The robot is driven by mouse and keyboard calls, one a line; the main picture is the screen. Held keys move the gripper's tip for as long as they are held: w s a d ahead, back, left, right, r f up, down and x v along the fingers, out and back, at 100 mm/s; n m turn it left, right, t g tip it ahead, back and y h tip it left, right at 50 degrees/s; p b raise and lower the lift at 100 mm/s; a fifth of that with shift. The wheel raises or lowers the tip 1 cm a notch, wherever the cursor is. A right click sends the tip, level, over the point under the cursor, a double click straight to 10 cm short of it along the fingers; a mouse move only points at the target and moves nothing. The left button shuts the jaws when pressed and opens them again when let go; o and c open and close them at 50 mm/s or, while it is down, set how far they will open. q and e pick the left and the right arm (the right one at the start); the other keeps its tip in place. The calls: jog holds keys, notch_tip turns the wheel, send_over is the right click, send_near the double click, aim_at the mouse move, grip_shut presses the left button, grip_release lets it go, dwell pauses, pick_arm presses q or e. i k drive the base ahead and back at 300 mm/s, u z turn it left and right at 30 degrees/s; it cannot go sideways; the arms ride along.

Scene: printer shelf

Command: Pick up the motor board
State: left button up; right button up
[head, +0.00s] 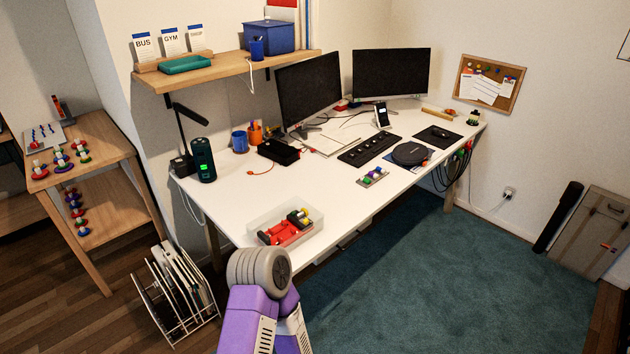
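Nothing in view is plainly marked as the motor board. One candidate is a small board with green and purple parts (373,176) lying flat near the front edge of the white desk. Another is a light board with blue pegs (45,135) on top of the wooden stand at the left. A clear tray (259,226) near the desk's front corner holds red, black and yellow parts. A purple and grey section of my arm rises at the bottom middle, just in front of that corner. Neither gripper's fingers show.
The white desk (325,198) also bears two monitors, a black keyboard (370,150), a round black device (410,154) and a dark speaker (203,160). A wire rack (177,300) stands on the floor at the left.

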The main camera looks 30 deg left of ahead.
aim_at(293, 223)
jog(key=u, duration=1.05)
jog(key=i, duration=0.9)
jog(key=z, duration=0.7)
